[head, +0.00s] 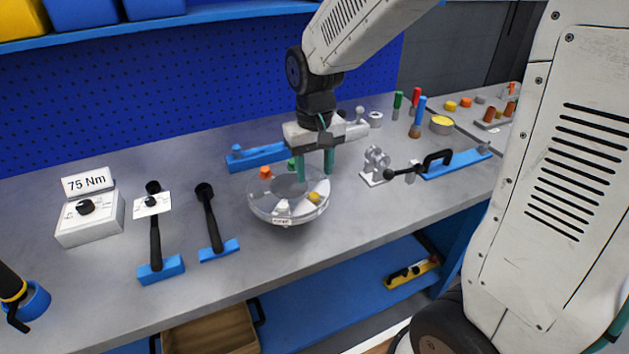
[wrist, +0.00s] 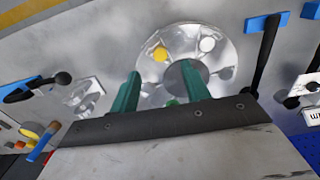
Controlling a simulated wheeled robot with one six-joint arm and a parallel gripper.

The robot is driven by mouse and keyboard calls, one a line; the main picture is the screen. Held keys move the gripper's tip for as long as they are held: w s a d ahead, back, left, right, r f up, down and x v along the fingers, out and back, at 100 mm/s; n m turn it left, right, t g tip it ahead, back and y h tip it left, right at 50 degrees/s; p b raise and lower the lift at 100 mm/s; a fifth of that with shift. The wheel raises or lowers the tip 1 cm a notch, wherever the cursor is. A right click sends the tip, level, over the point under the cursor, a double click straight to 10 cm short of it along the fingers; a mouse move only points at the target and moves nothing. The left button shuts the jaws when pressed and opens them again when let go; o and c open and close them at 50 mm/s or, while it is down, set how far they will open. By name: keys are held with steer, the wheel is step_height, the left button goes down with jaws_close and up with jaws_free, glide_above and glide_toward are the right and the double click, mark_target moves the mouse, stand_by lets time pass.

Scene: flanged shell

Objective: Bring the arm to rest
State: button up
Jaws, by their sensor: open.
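My gripper (head: 315,167) has two green fingers set apart with nothing held between them. It points down over the round flanged shell (head: 262,208), a clear, shallow dish-like part on the grey bench. In the wrist view the fingers (wrist: 163,92) stand in front of the shell (wrist: 218,50). An orange piece (head: 265,173), a yellow piece (head: 314,197) and a white piece (head: 282,208) show on the shell. A green piece (head: 291,164) is partly behind a finger. I cannot tell whether the fingers touch the shell.
Left of the shell are two black-handled tools in blue holders (head: 160,271) and a box marked 75 Nm (head: 90,218). Right are a metal fixture (head: 375,166) and a black-handled clamp on a blue base (head: 458,163). A blue block (head: 257,157) lies behind. The front bench strip is clear.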

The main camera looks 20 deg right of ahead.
steer(key=shift+r, duration=0.75)
steer(key=s+d+r, duration=0.1)
steer(key=s+r, duration=0.2)
steer(key=s, duration=0.4)
steer(key=s+d+r+t, duration=0.1)
steer(key=s+r, duration=0.1)
steer(key=s, duration=0.5)
steer(key=s+d+r, duration=0.1)
steer(key=s+r, duration=0.2)
steer(key=s, duration=0.5)
steer(key=shift+r, duration=0.3)
steer(key=shift+c, duration=0.4)
